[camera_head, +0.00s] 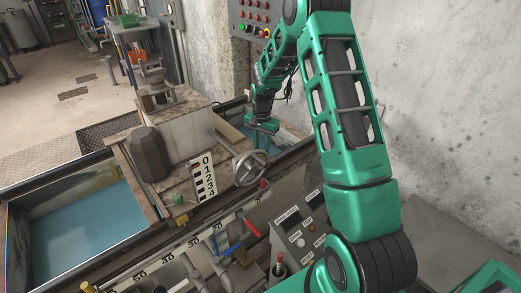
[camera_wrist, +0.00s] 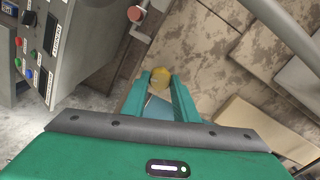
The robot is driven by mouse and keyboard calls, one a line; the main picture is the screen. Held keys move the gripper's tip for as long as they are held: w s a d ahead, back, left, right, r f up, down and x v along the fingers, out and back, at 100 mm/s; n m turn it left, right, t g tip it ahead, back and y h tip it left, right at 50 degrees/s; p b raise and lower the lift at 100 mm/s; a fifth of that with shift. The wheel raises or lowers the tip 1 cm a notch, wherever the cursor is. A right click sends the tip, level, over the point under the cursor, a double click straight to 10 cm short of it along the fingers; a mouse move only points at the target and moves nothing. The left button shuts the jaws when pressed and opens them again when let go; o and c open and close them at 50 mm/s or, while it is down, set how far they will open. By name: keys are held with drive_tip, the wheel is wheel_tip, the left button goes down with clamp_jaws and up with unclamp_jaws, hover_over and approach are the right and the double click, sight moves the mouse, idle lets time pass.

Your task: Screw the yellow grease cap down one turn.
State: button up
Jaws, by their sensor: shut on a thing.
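The yellow grease cap (camera_wrist: 160,73) shows in the wrist view as a small rounded yellow piece between my fingertips. My gripper (camera_wrist: 160,84) is shut on it, with one green finger on each side. In the head view my gripper (camera_head: 259,140) points down beside the machine, behind the metal handwheel. I cannot make out the cap in the head view. The cap's lower part and its thread are hidden.
The spoked handwheel (camera_head: 250,168) stands close in front of my gripper. A striped number scale (camera_head: 203,178) and a dark rounded block (camera_head: 148,153) are to its left. A water-filled trough (camera_head: 85,225) lies at left. A button panel (camera_wrist: 42,45) is at upper left in the wrist view.

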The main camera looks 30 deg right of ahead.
drive_tip(key=shift+w+a+r, duration=0.1)
drive_tip(key=shift+w+a, duration=0.05)
drive_tip(key=shift+w, duration=0.1)
drive_tip(key=o, duration=0.9)
drive_tip(key=shift+o, duration=0.8)
drive_tip(key=shift+s, duration=0.1)
wheel_tip(320, 180, up, 11)
drive_tip(key=shift+f, duration=0.2)
